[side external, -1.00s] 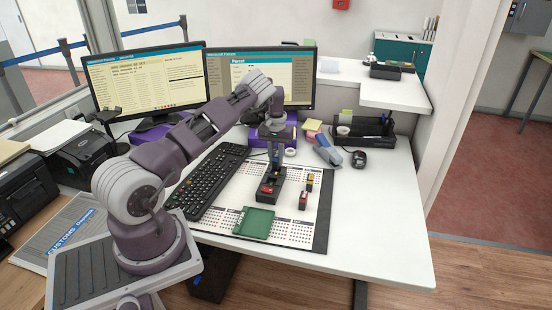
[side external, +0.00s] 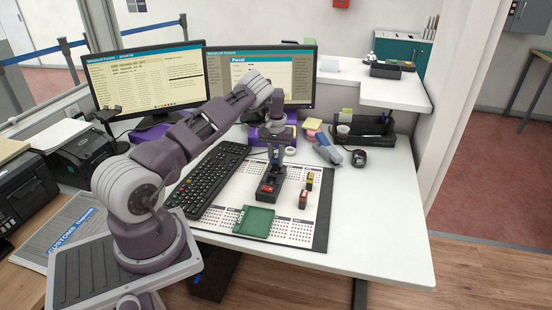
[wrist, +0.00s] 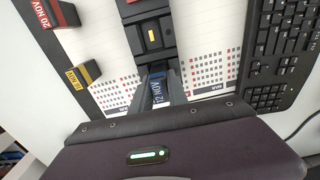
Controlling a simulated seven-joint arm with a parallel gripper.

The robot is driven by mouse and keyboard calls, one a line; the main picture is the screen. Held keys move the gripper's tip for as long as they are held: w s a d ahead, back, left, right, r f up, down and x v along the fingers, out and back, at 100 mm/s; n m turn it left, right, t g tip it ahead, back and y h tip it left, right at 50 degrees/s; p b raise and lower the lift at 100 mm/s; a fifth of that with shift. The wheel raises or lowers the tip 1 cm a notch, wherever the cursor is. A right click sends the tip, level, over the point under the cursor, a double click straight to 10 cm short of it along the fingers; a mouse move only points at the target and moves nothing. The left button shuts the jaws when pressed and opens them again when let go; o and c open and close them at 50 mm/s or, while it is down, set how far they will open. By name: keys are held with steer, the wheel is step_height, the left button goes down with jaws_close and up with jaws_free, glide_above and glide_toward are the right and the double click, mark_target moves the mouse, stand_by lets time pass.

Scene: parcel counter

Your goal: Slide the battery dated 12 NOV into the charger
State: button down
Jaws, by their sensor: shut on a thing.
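My gripper (wrist: 158,88) is shut on the blue battery (wrist: 157,91), whose label reads 12 NOV. The black charger (wrist: 146,22) lies directly beyond the held battery in the wrist view, with a small yellow patch on its top. In the side view my gripper (side external: 275,160) is over the far end of the charger (side external: 264,197), which has a red part near its front. The battery is at the charger's end. I cannot tell whether it is inside a slot.
A red battery (wrist: 54,13) marked 20 NOV and a yellow one (wrist: 83,74) marked 11 NOV stand beside the charger. A green tray (side external: 254,221) lies in front on the calendar mat (side external: 225,218).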

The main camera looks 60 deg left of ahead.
steer(key=shift+f, duration=0.75)
steer(key=c, duration=1.2)
jaws_free()
step_height(320, 180, up, 7)
steer(key=shift+r, duration=0.1)
